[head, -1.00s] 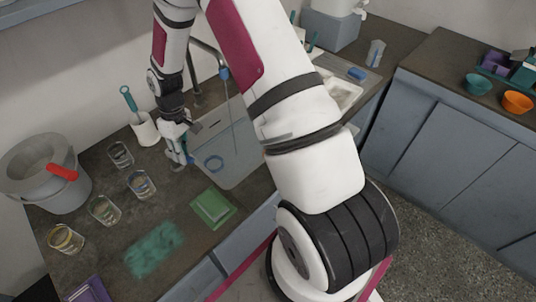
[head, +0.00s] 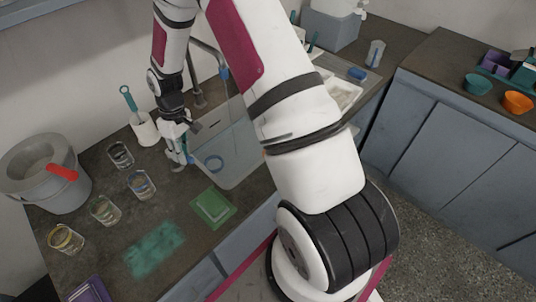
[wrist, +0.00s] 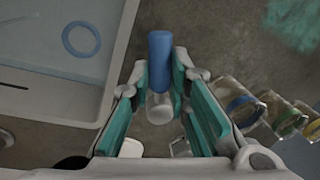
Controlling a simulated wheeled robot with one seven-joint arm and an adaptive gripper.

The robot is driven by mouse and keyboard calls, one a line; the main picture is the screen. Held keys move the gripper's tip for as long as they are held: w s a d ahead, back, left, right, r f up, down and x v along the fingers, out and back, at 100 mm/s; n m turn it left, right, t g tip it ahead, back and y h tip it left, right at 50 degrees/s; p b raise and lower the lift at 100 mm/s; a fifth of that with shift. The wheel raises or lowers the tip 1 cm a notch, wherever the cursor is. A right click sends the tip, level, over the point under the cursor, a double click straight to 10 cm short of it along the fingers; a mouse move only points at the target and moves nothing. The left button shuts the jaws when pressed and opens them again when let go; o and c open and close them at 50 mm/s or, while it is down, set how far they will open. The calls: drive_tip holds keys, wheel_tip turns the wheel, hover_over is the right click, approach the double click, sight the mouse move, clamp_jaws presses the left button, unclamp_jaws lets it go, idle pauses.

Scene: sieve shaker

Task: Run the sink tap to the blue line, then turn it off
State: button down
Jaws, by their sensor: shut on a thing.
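The grey tap (head: 197,86) with a blue spout tip (head: 224,73) stands at the back of the sink (head: 244,178). I see no stream below the spout. I cannot make out the water level against a blue line. My gripper (head: 179,157) is at the sink's left edge. In the wrist view its teal-padded fingers are shut on a blue handle (wrist: 160,55) with a pale end. Its link to the tap is not clear.
Several glass jars with coloured bands, one of them here (head: 141,185), stand left of my gripper. My arm hides part of the sink.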

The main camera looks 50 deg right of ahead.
drive_tip(key=shift+w+a+r, duration=0.1)
drive_tip(key=shift+w, duration=0.1)
idle(0.3)
drive_tip(key=shift+s+a+m+p, duration=0.2)
drive_tip(key=shift+a+m+p, duration=0.15)
drive_tip(key=shift+m, duration=0.55)
drive_tip(key=shift+a+m+t, duration=0.2)
drive_tip(key=shift+a+m, duration=0.1)
drive_tip(key=shift+m, duration=0.4)
drive_tip(key=shift+a+m+t, duration=0.2)
drive_tip(key=shift+a+m, duration=0.05)
drive_tip(key=shift+m, duration=0.45)
drive_tip(key=c, duration=1.4)
unclamp_jaws()
drive_tip(key=shift+s, duration=0.1)
drive_tip(key=r, duration=0.4)
drive_tip(key=d+r, duration=0.1)
drive_tip(key=r, duration=0.3)
drive_tip(key=d+r, duration=0.1)
drive_tip(key=r, duration=0.2)
drive_tip(key=shift+r, duration=0.4)
